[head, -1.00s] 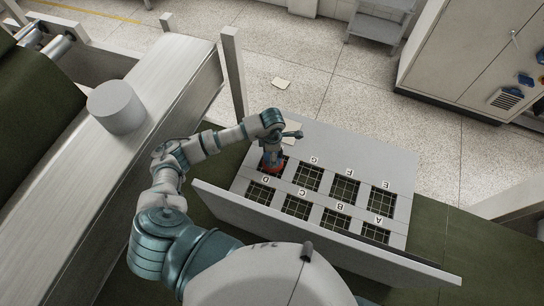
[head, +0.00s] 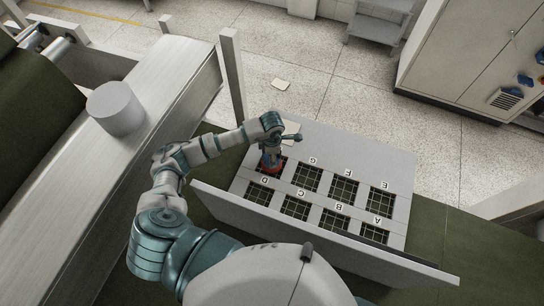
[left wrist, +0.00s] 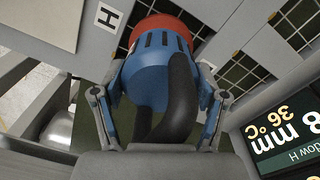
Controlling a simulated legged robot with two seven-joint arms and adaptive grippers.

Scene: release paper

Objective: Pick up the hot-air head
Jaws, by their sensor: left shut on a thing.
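The hot-air head (left wrist: 157,75) is blue with a red-orange end and a dark curved handle or hose. It fills the middle of the left wrist view. My left gripper (left wrist: 158,100) is shut on it, with one finger on each side of the blue body. In the head view the red and blue of the head (head: 269,167) show below my left gripper (head: 270,150), at the back-left compartment of the grey panel. The wrist view shows the label H beside it. Whether it touches the compartment is hidden. My right gripper is not in view.
The grey panel (head: 330,145) has several grid-bottomed compartments labelled with letters and a raised front wall (head: 325,245). A display (left wrist: 288,130) reads 36 °C and 8 mm. A pale cylinder (head: 116,108) stands on the metal bench at left.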

